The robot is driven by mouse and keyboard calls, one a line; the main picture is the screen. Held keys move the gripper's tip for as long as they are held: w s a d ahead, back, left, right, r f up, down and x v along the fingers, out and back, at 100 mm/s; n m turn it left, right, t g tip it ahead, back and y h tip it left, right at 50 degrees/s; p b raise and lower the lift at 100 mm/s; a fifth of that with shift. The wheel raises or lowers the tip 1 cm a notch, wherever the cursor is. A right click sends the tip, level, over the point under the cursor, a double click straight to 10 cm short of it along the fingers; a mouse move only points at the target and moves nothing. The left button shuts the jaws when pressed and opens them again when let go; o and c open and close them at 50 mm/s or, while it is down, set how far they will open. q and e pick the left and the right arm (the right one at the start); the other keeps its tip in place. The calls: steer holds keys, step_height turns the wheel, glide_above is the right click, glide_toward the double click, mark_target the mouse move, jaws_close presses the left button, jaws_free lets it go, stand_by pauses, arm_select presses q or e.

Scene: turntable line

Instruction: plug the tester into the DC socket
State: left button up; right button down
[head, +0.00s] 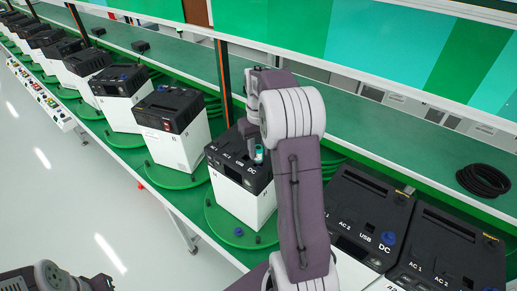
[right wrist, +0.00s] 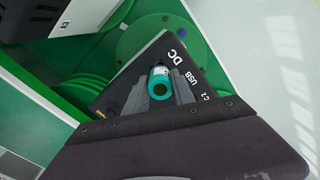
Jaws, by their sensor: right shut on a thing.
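The power unit (head: 250,204) on a green turntable (head: 216,222) has a white body and a dark top lettered AC 1, AC 2 and DC. My right gripper (head: 257,150) is above its DC corner, shut on the teal tester (head: 260,155). In the right wrist view the tester (right wrist: 159,84) sits between grey fingers beside the DC lettering, its round end facing the camera. The DC socket is hidden; I cannot tell whether the tester touches it. My left arm shows at the bottom left, with a dark part of its gripper (head: 98,284) cut by the frame edge.
A blue cap (head: 238,232) lies on the turntable's front. Similar units (head: 172,128) stand in a row to the left, and more units (head: 366,215) stand close on the right. A black cable coil (head: 483,180) lies on the green shelf. The floor at left is clear.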

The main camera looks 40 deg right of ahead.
steer(key=shift+f+b, duration=0.75)
steer(key=shift+f, duration=0.55)
steer(key=c, duration=1)
jaws_free()
step_height(320, 180, up, 9)
steer(key=shift+r+b, duration=0.1)
steer(key=shift+b, duration=0.3)
